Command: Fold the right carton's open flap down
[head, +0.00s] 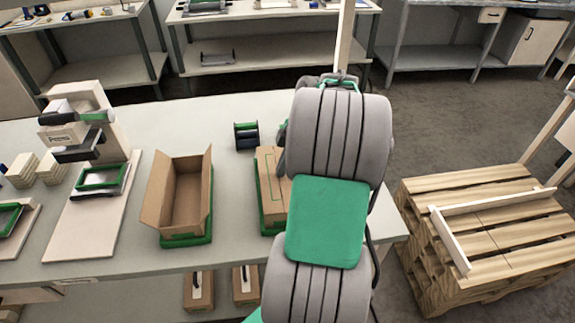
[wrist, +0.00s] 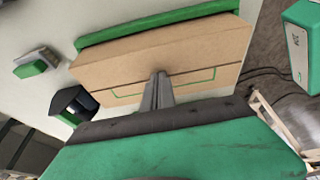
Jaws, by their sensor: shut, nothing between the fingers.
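The right carton (head: 268,170) is brown cardboard and sits in a green holder (head: 262,210) on the table, its right part hidden behind my arm. Its visible top looks closed and flat, with a green printed outline. In the wrist view the carton (wrist: 140,55) spans the upper middle, with the green outline near my fingers. My gripper (wrist: 159,78) is shut and empty, its fingertips at the carton's upper face. I cannot tell whether they touch it, or the exact angle of the flap. In the head view my gripper is mostly hidden behind my arm.
An open, empty left carton (head: 182,200) stands with raised flaps in its own green holder. A dark spool-like item (head: 246,135) stands behind the right carton. A machine on a pale board (head: 82,215) is at the left. A wooden pallet (head: 480,230) stands right of the table.

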